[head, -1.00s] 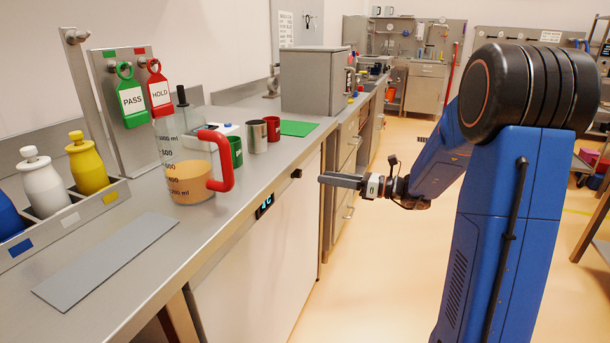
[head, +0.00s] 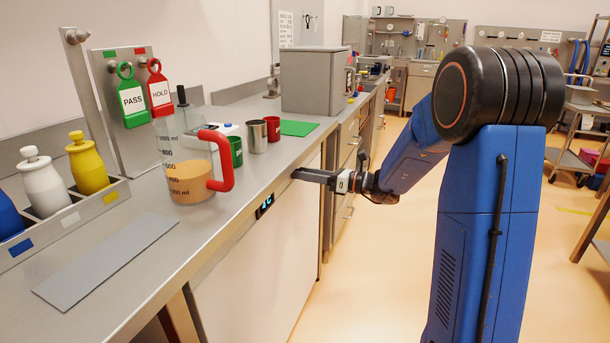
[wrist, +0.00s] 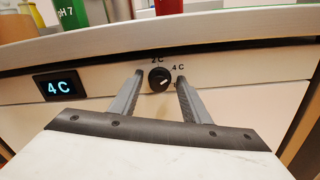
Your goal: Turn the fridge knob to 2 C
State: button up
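The fridge knob (wrist: 159,79) is a small round black dial on the white fridge front under the counter, in the wrist view. Its white mark points to the right and slightly up, toward the "4 C" label; "2 C" is printed above it. The fridge display (wrist: 60,87) reads 4 C in the wrist view and also shows in the head view (head: 264,206). My gripper (wrist: 160,77) is open, one finger on each side of the knob with gaps visible. In the head view my gripper (head: 295,173) reaches the fridge front and hides the knob.
The steel counter edge (wrist: 160,45) overhangs just above the knob. On the counter stand a measuring jug with a red handle (head: 218,160), a green cup (head: 236,151) and a red cup (head: 273,128).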

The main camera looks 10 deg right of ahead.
jog(key=c, duration=1)
jog(key=shift+n, duration=0.4)
jog(key=shift+o, duration=0.2)
jog(key=n, duration=0.5)
jog(key=shift+s, duration=0.1)
jog(key=n, duration=0.5)
jog(key=shift+a+n+h, duration=0.1)
jog(key=shift+n+h, duration=0.2)
jog(key=shift+n, duration=0.1)
jog(key=o, duration=1)
jog(key=shift+o, duration=0.2)
